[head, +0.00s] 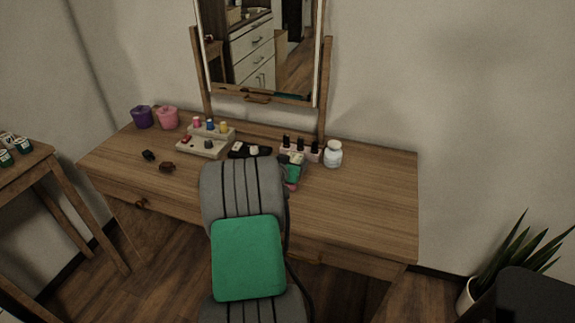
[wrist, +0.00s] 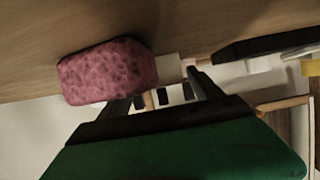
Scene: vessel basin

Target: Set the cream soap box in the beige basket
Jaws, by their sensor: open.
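My gripper (head: 291,162) is open over the wooden desk, in front of the nail polish rack. In the wrist view its two dark fingers (wrist: 160,88) stand apart with nothing clearly held between them. A pink, rough-textured block (wrist: 107,71) lies close beside the left finger; I cannot tell if they touch. A bit of pink shows below the gripper in the head view (head: 292,187). I cannot make out a cream soap box for certain; a pale patch behind the fingers may be part of the rack. No beige basket is recognisable in either view.
The nail polish rack (head: 301,152) and a white jar (head: 333,154) stand near the mirror (head: 265,50). A black tray (head: 238,150), a pale organizer (head: 198,147), purple (head: 142,117) and pink (head: 167,118) pots are farther left. The desk's right side (head: 370,195) is clear.

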